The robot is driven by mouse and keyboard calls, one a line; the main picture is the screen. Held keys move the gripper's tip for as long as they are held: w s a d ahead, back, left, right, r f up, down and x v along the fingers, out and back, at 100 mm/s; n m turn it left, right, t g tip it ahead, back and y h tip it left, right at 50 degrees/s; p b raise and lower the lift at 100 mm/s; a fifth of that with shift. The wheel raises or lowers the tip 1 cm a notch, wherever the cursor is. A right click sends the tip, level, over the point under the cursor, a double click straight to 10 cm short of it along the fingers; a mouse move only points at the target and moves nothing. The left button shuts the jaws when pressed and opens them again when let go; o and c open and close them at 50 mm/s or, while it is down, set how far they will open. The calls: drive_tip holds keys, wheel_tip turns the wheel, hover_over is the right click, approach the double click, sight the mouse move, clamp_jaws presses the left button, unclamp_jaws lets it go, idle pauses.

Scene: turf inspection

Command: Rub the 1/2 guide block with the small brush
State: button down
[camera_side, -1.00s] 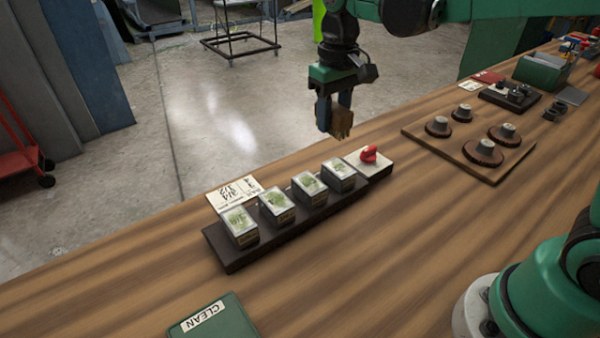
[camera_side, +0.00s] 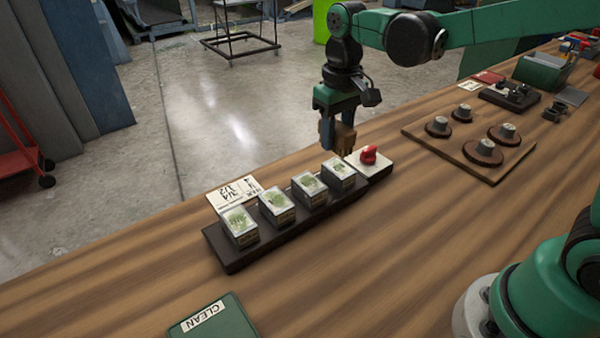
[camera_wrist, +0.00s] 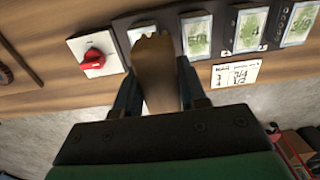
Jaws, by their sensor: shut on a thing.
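My gripper (camera_side: 338,140) is shut on a small brown brush (camera_side: 347,138), bristles downward. In the wrist view the brush (camera_wrist: 157,75) reaches from between the fingers (camera_wrist: 160,95) and covers part of the block beside the red knob. Several boxy guide blocks with green-marked pale tops stand in a row on a dark rack (camera_side: 228,262). The brush tip is close to the far-right block (camera_side: 338,170), behind or just above it; I cannot tell whether they touch. The size marks are too small to tell which block is 1/2.
A red knob (camera_side: 369,154) on a white plate ends the rack. A label card (camera_side: 235,192) lies behind the rack. A green CLEAN pad (camera_side: 215,318) lies at the front. A wooden board (camera_side: 450,148) with round knobs is to the right.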

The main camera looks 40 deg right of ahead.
sight(330, 169)
wheel_tip(330, 169, down, 5)
drive_tip(key=shift+f, duration=0.1)
drive_tip(key=shift+d+f, duration=0.15)
drive_tip(key=shift+d, duration=1.9)
drive_tip(key=a, duration=0.4)
drive_tip(key=shift+w, duration=0.4)
drive_tip(key=shift+w+d+f, duration=0.15)
drive_tip(key=shift+w, duration=0.05)
drive_tip(key=shift+d, duration=1.85)
drive_tip(key=a, duration=0.4)
drive_tip(key=shift+s+r, duration=0.1)
drive_tip(key=shift+r, duration=4.05)
